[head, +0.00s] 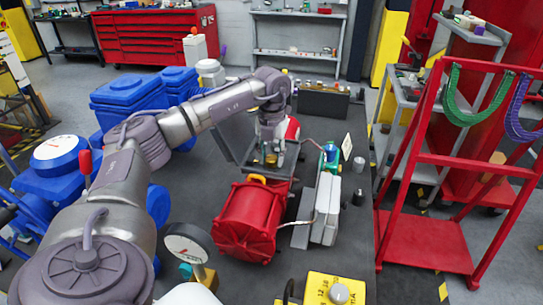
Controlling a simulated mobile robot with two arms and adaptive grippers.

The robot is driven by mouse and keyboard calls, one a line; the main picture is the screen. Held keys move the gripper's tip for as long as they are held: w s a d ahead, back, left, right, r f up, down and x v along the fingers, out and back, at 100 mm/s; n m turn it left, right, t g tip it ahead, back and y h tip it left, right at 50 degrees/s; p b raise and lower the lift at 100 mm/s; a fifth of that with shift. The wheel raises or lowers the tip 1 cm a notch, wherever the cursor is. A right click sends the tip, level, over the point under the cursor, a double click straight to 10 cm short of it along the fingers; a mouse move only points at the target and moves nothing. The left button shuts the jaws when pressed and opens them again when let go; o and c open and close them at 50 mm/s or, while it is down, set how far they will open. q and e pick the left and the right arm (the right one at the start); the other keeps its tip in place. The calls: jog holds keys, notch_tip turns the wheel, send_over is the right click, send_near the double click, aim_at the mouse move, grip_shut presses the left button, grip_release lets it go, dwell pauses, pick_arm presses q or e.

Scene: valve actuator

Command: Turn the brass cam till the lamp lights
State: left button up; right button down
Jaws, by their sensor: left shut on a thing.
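My left arm reaches in from the left, over the dark bench, to the open grey box (249,171) of the actuator. My left gripper (271,148) points down into this box. It is shut on a small brass-coloured piece, the brass cam (271,158), which is mostly hidden by the fingers. A red ribbed drum (247,222) lies just in front of the box. I cannot tell which thing is the lamp, or whether it is lit. A small teal-green fitting (330,153) stands right of the box. My right gripper is not in view.
Blue machine housings (127,98) stand at the left, with a round dial gauge (188,245) at the front. Pale grey blocks (326,208) stand right of the drum. A yellow box with a knob (335,289) is at the front. A red rack (430,160) stands beyond the bench's right edge.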

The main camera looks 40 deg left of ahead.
aim_at(272, 158)
pick_arm(q)
jog(key=shift+r, duration=0.1)
jog(key=o, duration=1.2)
jog(key=shift+c, duration=0.2)
notch_tip(272, 158, up, 12)
